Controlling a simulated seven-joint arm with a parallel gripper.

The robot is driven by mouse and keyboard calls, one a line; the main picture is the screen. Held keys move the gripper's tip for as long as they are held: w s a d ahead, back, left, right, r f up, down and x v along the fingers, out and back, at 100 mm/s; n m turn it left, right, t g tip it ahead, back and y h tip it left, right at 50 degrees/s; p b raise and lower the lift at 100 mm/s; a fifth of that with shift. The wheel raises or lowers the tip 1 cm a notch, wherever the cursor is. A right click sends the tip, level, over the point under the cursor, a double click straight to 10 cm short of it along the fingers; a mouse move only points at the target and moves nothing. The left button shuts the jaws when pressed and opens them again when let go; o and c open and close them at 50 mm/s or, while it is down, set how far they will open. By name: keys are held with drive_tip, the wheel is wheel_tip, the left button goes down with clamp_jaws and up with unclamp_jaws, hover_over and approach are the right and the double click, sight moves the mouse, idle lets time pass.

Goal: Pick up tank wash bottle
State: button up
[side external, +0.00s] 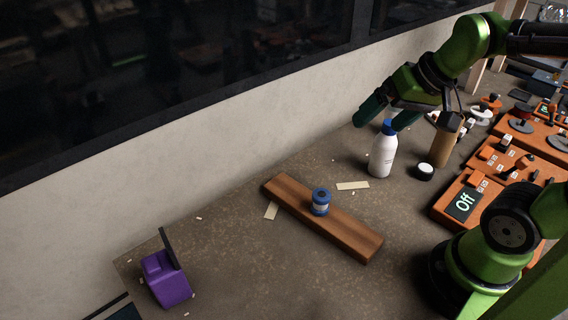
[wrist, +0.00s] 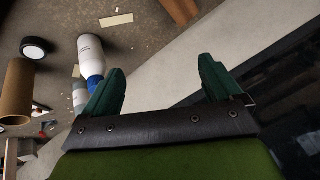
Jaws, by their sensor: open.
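A white bottle with a blue cap, likely the tank wash bottle (side external: 382,158), stands upright on the brown worktop. It also shows in the wrist view (wrist: 92,55), left of my gripper, its cap beside the left finger. My gripper (side external: 388,112) is open with dark green fingers, at about cap height or slightly above in the side view. In the wrist view, the space between the fingertips (wrist: 161,70) holds no object. The bottle lies outside that space; I cannot tell whether the left finger touches the cap.
A brown cardboard tube (side external: 443,146) and a black-and-white round piece (side external: 425,172) stand right of the bottle. A wooden plank (side external: 345,232) bears a small blue container (side external: 320,201). Orange panels (side external: 466,197) lie at right, a purple object (side external: 166,279) at left. A pale wall (side external: 200,150) runs behind.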

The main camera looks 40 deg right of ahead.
drive_tip(key=w+d+n+g+h, duration=0.15)
drive_tip(key=w+d+g, duration=0.35)
drive_tip(key=d, duration=0.6)
drive_tip(key=n, duration=0.3)
hover_over(388, 135)
drive_tip(key=w+d, duration=0.2)
drive_tip(key=r+n+g, duration=0.1)
drive_tip(key=r+n, duration=0.1)
drive_tip(key=n, duration=0.1)
drive_tip(key=f, duration=0.7)
drive_tip(key=s+f, duration=0.1)
drive_tip(key=f, duration=0.3)
drive_tip(key=shift+f, duration=0.15)
drive_tip(key=shift+s+a+f, duration=0.1)
drive_tip(key=shift+a+f, duration=0.05)
drive_tip(key=shift+f, duration=1.25)
drive_tip(key=shift+s+a+f, duration=0.1)
drive_tip(key=shift+f, duration=1.25)
drive_tip(key=c, duration=1.3)
drive_tip(key=shift+r, duration=0.1)
drive_tip(key=shift+c, duration=0.2)
